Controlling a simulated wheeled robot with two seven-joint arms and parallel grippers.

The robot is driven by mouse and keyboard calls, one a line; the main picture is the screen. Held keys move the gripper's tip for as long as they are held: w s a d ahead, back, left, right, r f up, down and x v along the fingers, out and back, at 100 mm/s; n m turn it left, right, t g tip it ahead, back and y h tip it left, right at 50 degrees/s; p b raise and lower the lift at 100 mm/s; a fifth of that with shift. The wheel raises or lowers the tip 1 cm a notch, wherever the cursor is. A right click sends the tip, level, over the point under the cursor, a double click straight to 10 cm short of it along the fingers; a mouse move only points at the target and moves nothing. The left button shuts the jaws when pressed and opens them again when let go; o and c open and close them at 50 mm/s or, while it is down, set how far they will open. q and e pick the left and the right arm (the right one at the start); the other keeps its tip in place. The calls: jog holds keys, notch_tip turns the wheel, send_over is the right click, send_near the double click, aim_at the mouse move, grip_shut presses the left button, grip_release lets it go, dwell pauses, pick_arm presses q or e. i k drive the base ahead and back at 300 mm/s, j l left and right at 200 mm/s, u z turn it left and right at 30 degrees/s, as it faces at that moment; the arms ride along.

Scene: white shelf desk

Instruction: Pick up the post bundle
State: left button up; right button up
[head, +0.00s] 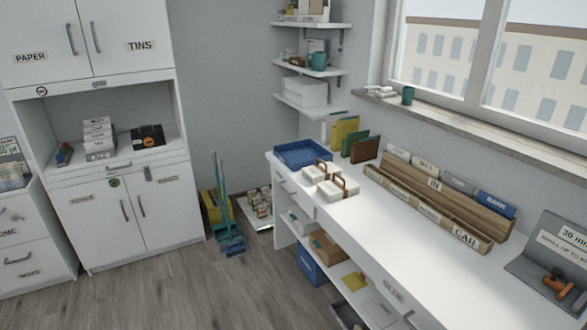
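White packets with brown bands or handles lie side by side near the left end of the white desk (385,230). One packet (313,175) is nearer the blue tray, and the other packet (336,190) is just to its right. They look like tied paper bundles, but no label is readable, so I cannot tell which is the post bundle. A blue tray (300,153) sits behind them at the desk's far left corner; its inside looks empty. Neither of my grippers is in view.
A wooden sorter (430,205) marked IN and CAR stands along the wall. Green and brown folders (360,148) stand behind the packets. A grey sign board (550,262) is at the right. The desk's front strip is clear. A broom (226,215) stands left of the desk.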

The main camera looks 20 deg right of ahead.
aim_at(340, 188)
jog(key=i+z, duration=0.15)
jog(key=i, duration=0.4)
jog(key=i+j+z, duration=0.2)
jog(key=i, duration=0.4)
jog(key=i+j+z, duration=0.15)
jog(key=i, duration=0.4)
jog(key=j, duration=0.1)
